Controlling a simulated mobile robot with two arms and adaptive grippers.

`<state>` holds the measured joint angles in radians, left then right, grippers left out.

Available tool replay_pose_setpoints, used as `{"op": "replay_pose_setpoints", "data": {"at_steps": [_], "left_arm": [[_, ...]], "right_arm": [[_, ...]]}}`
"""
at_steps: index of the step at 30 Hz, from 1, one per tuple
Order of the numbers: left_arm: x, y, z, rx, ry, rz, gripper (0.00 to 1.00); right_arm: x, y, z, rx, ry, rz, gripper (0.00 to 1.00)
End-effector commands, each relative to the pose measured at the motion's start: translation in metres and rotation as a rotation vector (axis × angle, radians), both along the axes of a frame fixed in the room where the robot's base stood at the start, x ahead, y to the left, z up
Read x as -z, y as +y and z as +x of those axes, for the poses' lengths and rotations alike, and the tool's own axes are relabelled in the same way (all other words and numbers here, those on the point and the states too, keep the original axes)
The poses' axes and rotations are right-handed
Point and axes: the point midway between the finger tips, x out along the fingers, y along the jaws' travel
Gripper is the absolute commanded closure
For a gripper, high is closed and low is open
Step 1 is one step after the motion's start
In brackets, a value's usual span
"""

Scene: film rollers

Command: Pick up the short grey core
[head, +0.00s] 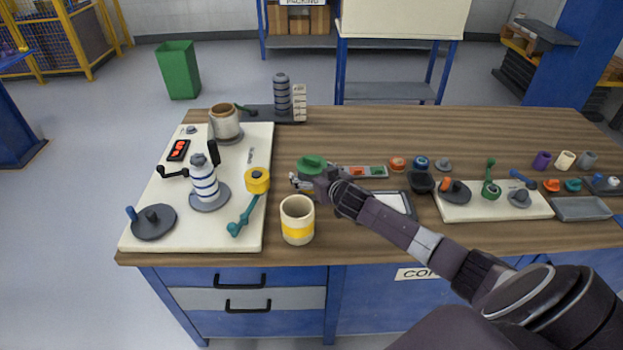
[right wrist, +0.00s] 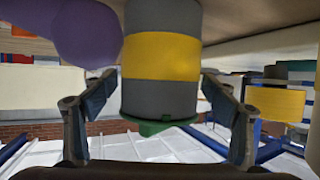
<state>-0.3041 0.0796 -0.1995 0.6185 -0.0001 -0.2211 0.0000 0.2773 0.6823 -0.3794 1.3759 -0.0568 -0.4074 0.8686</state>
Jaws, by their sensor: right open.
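A small plain grey cylinder (head: 588,160), which looks like the short grey core, stands at the right of the table beside a cream one and a purple one. My right gripper (head: 303,181) is far to its left, near a green-topped object (head: 311,162). In the right wrist view the right gripper (right wrist: 158,112) is open, with a grey cylinder with a yellow band (right wrist: 160,55) between or just beyond its fingers. Green shows at that cylinder's end. I cannot tell whether the fingers touch it. My left gripper is not in view.
A cream cup with a yellow band (head: 297,232) stands close in front of the right gripper. A white board (head: 148,231) with cranks and a striped roller lies to the left. A purple rounded thing (right wrist: 85,32) is close in the right wrist view.

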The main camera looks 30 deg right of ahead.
Motion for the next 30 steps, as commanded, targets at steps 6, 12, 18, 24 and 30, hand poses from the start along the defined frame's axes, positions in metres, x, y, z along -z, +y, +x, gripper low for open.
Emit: {"op": "replay_pose_setpoints", "data": {"at_steps": [6, 12, 18, 24, 30], "left_arm": [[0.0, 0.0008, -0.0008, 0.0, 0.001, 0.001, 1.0], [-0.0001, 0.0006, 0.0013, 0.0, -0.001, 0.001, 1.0], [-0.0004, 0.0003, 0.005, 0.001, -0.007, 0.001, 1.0], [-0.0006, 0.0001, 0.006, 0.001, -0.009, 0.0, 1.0], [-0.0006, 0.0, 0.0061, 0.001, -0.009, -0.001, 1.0]], "right_arm": [[0.0011, 0.0, 0.0033, -0.001, -0.001, 0.0, 0.21], [0.001, -0.0001, 0.0031, -0.001, 0.0, 0.0, 0.33], [0.001, -0.0002, 0.0028, -0.001, 0.0, 0.0, 0.55], [-0.0002, -0.0002, 0.0034, -0.001, -0.002, 0.0, 0.71], [-0.0012, -0.0003, 0.0034, -0.001, -0.003, 0.0, 0.71]]}}
